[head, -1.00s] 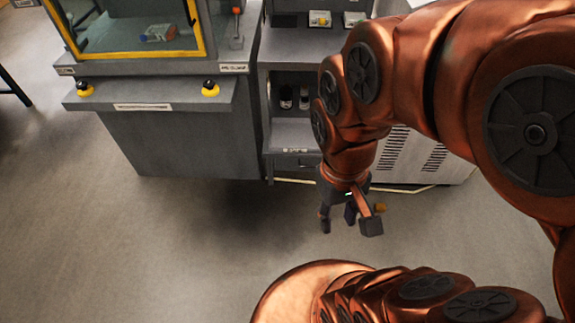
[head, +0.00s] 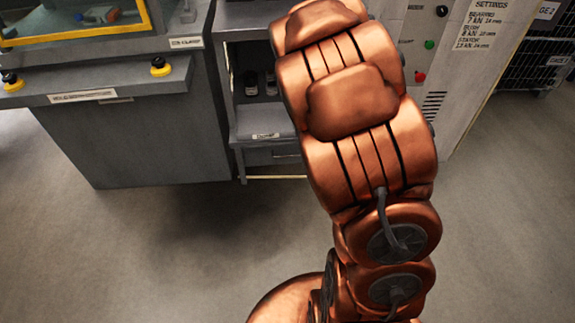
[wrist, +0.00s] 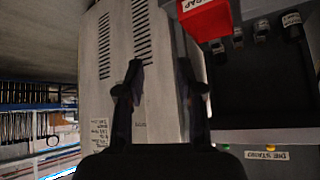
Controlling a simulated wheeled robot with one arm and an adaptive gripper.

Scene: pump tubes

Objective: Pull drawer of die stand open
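The die stand (head: 233,95) is a grey shelf unit left of centre in the head view. Its closed-looking grey drawer (head: 262,158) sits low, under a labelled shelf edge; my arm covers its right part. In the wrist view, the stand's "DIE STAND" label (wrist: 267,155) shows at lower right, beside a dark shelf opening. I cannot make out the drawer there. My gripper (wrist: 160,85) is open and empty, fingers apart, with a pale vented cabinet behind them. The stand lies to its right in that view. My arm hides the gripper in the head view.
The pale vented cabinet (wrist: 140,60) stands right of the stand, with buttons and a settings sheet (head: 480,25). A grey press bench (head: 130,140) stands on the left. A red scrap box (wrist: 208,15) is close to the gripper. The floor in front is clear.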

